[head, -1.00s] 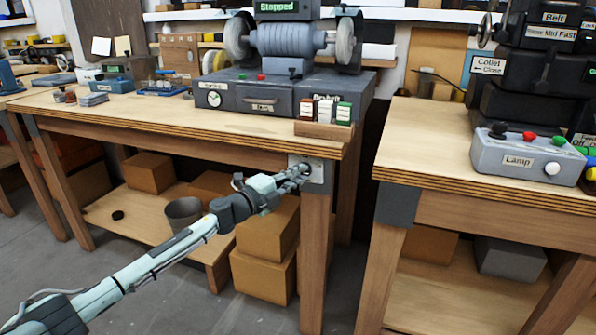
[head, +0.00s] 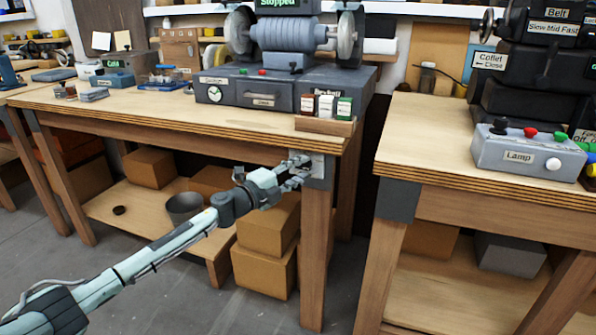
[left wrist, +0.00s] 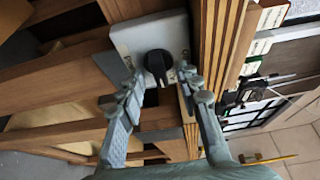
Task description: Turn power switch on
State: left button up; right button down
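The power switch is a pale plate with a black rotary knob (left wrist: 157,65), fixed to the top of the bench's front leg. In the head view the plate (head: 318,168) shows beside my left fingers, which hide its knob. My left gripper (head: 298,170) reaches the switch from the left. In the left wrist view the left gripper (left wrist: 162,84) is open, with one finger on each side of the knob and gaps to it. I cannot tell how far the tips are from the plate. My right gripper is not in view.
A grinder (head: 292,40) on a grey base stands on the wooden bench (head: 180,112), its display reading "Stopped". A second bench (head: 425,150) at the right carries a grey "Lamp" control box (head: 528,155). Cardboard boxes (head: 268,228) and a grey bucket (head: 184,207) are below.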

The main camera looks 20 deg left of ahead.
pick_arm(q)
jog(key=v, duration=1.2)
jog(key=s+a+f+n+g+y, duration=0.25)
jog(key=s+f+n, duration=0.2)
jog(key=f, duration=0.45)
jog(key=s+a+f+n+g+y, duration=0.1)
jog(key=s+f+n+y, duration=0.3)
jog(key=f, duration=0.6)
jog(key=s+a+f+n+g+y, duration=0.25)
jog(key=f+n, duration=0.35)
jog(key=f, duration=0.3)
jog(key=s+d+f+n+g, duration=0.3)
jog(key=s+f, duration=0.7)
jog(key=s, duration=0.4)
jog(key=s+d+f+n+g, duration=0.3)
jog(key=s+f+g, duration=0.2)
jog(key=s+f, duration=0.4)
jog(key=s, duration=0.5)
jog(key=shift+d+f, duration=0.25)
jog(key=shift+f, duration=0.1)
jog(key=shift+n, duration=0.25)
